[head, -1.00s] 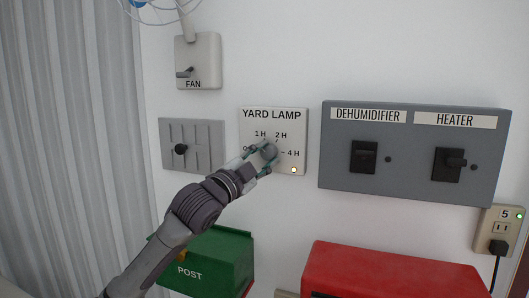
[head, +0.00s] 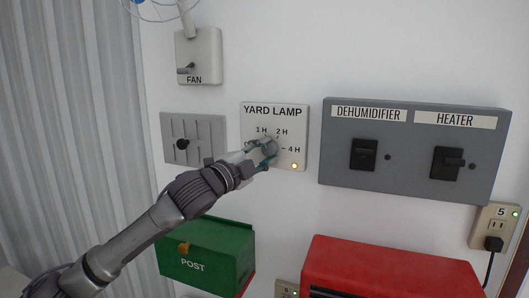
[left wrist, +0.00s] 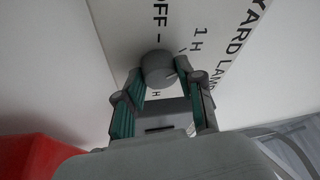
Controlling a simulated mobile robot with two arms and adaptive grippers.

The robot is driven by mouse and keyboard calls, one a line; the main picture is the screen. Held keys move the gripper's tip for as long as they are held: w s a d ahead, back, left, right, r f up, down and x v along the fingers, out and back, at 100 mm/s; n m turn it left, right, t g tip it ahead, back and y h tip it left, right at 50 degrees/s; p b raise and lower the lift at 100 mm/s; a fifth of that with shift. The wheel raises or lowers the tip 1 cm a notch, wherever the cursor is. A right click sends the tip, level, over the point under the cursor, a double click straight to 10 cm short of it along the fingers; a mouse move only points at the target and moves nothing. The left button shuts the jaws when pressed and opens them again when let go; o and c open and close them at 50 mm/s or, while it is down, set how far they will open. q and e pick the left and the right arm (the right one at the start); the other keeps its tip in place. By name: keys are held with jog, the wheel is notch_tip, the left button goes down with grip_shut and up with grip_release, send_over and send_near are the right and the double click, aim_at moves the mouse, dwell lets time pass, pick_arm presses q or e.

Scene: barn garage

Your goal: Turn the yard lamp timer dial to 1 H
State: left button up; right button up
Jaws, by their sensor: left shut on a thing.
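The yard lamp timer (head: 247,113) is a pale plate on the wall, marked 1 H, 2 H and 4 H, with a small lit lamp (head: 294,166) at its lower right. Its round grey dial (head: 269,146) is partly hidden by my left gripper (head: 264,153) in the head view. In the left wrist view the dial (left wrist: 158,68) sits between the green-padded fingertips of my left gripper (left wrist: 160,84), which is shut on it. OFF and 1 H show beside it there. I cannot tell which mark the dial points to. My right gripper is not in view.
A fan switch (head: 199,60) and a slotted plate with a black knob (head: 182,144) are to the left. A grey dehumidifier and heater panel (head: 410,185) is to the right. A green post box (head: 215,248) and a red box (head: 390,268) are below.

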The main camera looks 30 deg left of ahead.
pick_arm(q)
jog(key=o, duration=1.1)
jog(key=shift+o, duration=0.2)
jog(key=shift+s+a+f, duration=0.15)
jog(key=shift+s+f, duration=0.1)
jog(key=shift+s, duration=0.3)
jog(key=s+a+f, duration=0.1)
jog(key=s, duration=0.9)
jog(key=shift+s+f, duration=0.25)
jog(key=shift+s, duration=0.05)
